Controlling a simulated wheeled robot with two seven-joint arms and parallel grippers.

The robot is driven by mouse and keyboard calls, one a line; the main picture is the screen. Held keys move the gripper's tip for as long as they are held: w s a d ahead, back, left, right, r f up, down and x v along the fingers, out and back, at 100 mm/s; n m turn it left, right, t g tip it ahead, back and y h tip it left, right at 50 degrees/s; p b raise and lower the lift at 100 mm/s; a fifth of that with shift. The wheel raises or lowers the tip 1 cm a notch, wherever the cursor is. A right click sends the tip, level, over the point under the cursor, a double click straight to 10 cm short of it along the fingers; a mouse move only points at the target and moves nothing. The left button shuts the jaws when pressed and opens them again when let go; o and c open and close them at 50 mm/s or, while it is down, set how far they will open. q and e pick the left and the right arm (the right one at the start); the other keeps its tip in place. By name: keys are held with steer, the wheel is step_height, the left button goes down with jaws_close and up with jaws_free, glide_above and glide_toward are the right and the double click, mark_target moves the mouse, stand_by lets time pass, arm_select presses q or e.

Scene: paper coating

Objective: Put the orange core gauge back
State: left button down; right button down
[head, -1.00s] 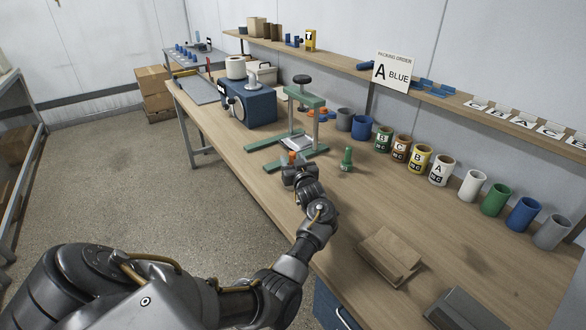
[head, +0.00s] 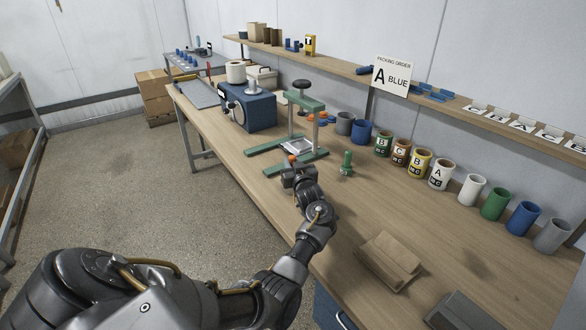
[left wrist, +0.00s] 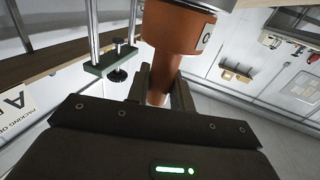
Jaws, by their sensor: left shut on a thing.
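My left gripper (head: 291,168) is over the table's front part, beside the green press stand. In the left wrist view its fingers (left wrist: 160,85) are shut on the narrow handle of the orange core gauge (left wrist: 180,28). The gauge's wide end carries a pale label with a dark letter, partly cut off. In the head view only a small orange bit of the gauge (head: 292,158) shows above the gripper. A green gauge (head: 346,163) stands upright on the table, right of my gripper. My right gripper is not in view.
The green press stand (head: 306,104) is just behind my left gripper. Labelled cups (head: 421,165) and plain coloured tubes (head: 496,203) line the back of the table. Brown flat sheets (head: 390,261) lie at the front right. Bare tabletop lies between the green gauge and the tubes.

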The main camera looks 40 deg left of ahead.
mark_target(293, 157)
arm_select(q)
step_height(293, 157, up, 3)
steer(key=shift+d+r+b, duration=0.1)
steer(key=shift+r+b, duration=0.1)
steer(key=shift+b, duration=0.35)
steer(key=s+d+r, duration=0.8)
steer(key=s+r, duration=0.1)
steer(key=s, duration=0.2)
steer(key=shift+d+r, duration=0.15)
steer(key=shift+r, duration=0.1)
